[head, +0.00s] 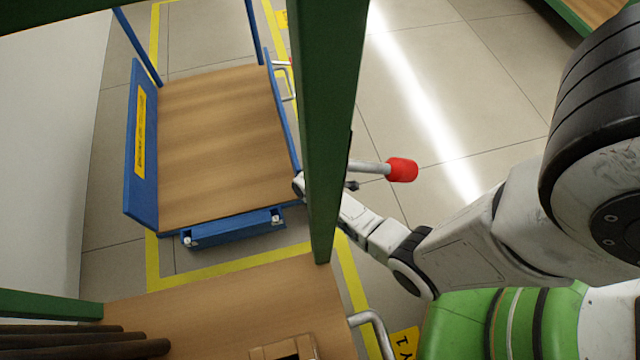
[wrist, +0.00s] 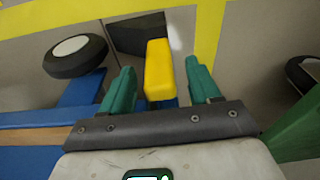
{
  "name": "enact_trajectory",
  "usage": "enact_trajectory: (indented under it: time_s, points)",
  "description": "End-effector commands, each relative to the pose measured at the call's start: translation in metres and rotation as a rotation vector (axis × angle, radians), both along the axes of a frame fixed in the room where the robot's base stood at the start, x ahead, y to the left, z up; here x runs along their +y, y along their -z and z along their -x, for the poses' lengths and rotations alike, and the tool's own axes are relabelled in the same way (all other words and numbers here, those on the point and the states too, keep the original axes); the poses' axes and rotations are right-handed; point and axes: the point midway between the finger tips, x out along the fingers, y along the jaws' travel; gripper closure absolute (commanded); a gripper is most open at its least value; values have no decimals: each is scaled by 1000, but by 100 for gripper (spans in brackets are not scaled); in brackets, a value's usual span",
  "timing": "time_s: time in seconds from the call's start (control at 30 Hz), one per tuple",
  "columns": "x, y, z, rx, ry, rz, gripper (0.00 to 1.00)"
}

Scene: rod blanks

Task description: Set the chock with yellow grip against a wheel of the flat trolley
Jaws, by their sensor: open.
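In the wrist view, the chock (wrist: 135,36) is a dark wedge on the floor with a yellow grip (wrist: 158,68). My gripper (wrist: 160,68) is open, one green finger on each side of the grip, with small gaps. A black trolley wheel (wrist: 75,56) with a pale hub is just left of the chock; I cannot tell if they touch. In the head view, the flat trolley (head: 225,130) has a wooden deck and blue frame. There, my gripper and the chock are hidden behind a green post.
The green post (head: 335,120) stands between my head camera and the trolley's right side. A wooden bench top (head: 220,300) with dark rods (head: 80,342) is in front. A red-ended metal bar (head: 402,170) sticks out right of the post. Yellow floor lines surround the trolley.

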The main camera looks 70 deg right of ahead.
Motion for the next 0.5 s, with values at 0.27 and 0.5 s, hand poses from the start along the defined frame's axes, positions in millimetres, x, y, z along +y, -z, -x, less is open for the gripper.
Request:
enact_trajectory:
  time_s: [0.27, 0.5]
  points:
    - [2, 21, -3, 0, -1, 0, 38]
    - [2, 21, -3, 0, 0, 0, 38]
